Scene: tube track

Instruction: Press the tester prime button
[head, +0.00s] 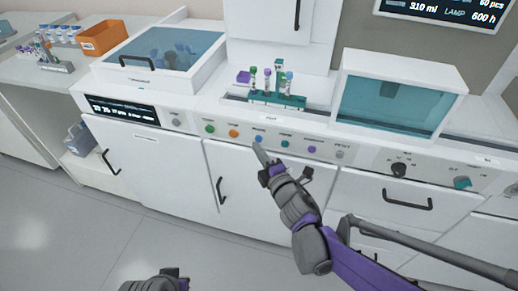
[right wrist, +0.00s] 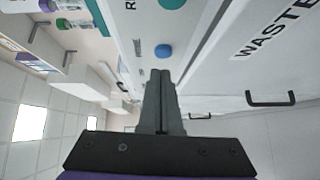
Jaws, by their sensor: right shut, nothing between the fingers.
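The tester's front panel carries a row of coloured round buttons: green (head: 210,128), orange (head: 234,133), blue (head: 258,139), teal (head: 285,144), purple (head: 311,149) and grey (head: 340,154). Their labels are too small to read, so I cannot tell which is prime. My right gripper (head: 260,152) is shut and empty, its tips just below the blue button. In the right wrist view the shut fingertips (right wrist: 160,74) point at the blue button (right wrist: 164,51); I cannot tell if they touch it. My left gripper (head: 160,280) is partly visible at the bottom edge, its fingers unclear.
A tube rack (head: 278,98) stands on the ledge above the buttons. A teal-windowed box (head: 398,100) is to its right, a dark knob (head: 398,170) below that. White cabinet doors with black handles (head: 221,190) lie below the panel. The floor in front is clear.

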